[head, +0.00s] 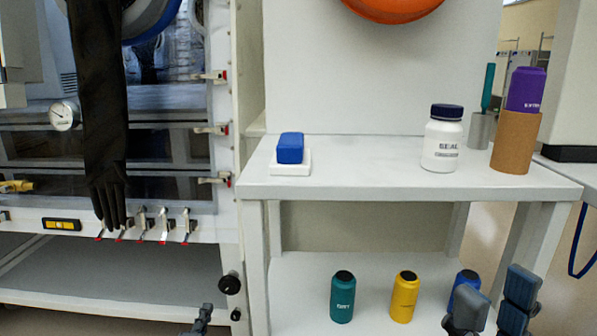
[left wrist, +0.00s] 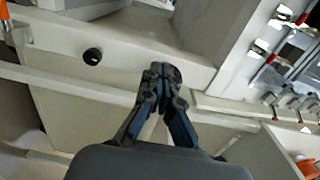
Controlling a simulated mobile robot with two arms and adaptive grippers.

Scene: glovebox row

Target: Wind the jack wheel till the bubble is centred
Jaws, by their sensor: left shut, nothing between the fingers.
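A round black knob (head: 230,284), which looks like the jack wheel, sits on the white glovebox leg. A smaller black knob (head: 236,314) is below it. A yellow bubble level (head: 62,224) is on the glovebox's front rail; its bubble is too small to read. My left gripper (head: 200,318) is at the bottom edge, left of and below the larger knob, apart from it. In the left wrist view my left gripper (left wrist: 160,72) is shut and empty, with a black knob (left wrist: 92,56) to its upper left. My right gripper (head: 494,300) is open at the lower right, before the shelf.
A white shelf unit (head: 370,187) stands right of the glovebox. Its top holds a blue block (head: 290,148), a white bottle (head: 442,140) and a brown cup (head: 515,142). Teal (head: 343,298) and yellow (head: 404,297) bottles stand below. A black glove (head: 105,120) hangs over the front toggle clamps.

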